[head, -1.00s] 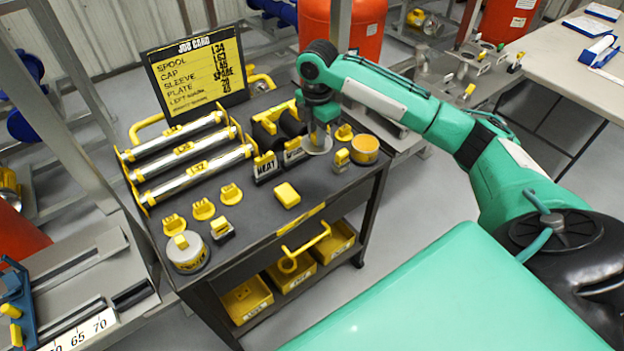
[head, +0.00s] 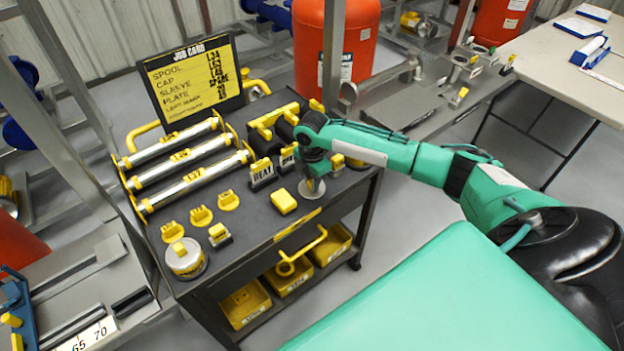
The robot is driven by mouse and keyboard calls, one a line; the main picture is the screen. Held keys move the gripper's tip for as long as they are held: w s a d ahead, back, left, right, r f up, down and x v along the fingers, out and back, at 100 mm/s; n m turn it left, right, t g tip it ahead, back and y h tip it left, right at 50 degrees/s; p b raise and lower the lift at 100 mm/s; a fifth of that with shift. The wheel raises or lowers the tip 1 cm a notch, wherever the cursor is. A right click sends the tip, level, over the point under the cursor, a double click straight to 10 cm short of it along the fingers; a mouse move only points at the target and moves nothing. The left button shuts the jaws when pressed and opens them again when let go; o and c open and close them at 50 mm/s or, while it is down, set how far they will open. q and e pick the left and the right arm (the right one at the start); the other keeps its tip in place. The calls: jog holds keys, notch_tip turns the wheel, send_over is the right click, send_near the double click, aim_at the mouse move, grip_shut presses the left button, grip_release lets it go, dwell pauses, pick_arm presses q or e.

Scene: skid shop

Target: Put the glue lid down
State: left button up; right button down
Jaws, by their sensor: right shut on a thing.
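The glue lid (head: 311,189) is a flat grey disc in the head view, near the front right edge of the dark cart top (head: 247,227). My right gripper (head: 315,182) points down and is shut on it from above. The lid lies level, at or just above the cart top; I cannot tell whether it touches. The orange-filled glue pot is almost wholly hidden behind my right forearm. My left gripper is not in view.
A yellow block (head: 284,202) lies just left of the lid. A yellow-topped block (head: 337,160) stands behind it. The two black labelled blocks (head: 262,174) are to the back left. Yellow bins (head: 246,303) sit below.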

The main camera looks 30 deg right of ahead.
jog(key=c, duration=1.3)
grip_release()
jog(key=shift+f, duration=0.1)
notch_tip(320, 180, up, 12)
jog(key=shift+r+b, duration=0.2)
jog(key=shift+b, duration=0.4)
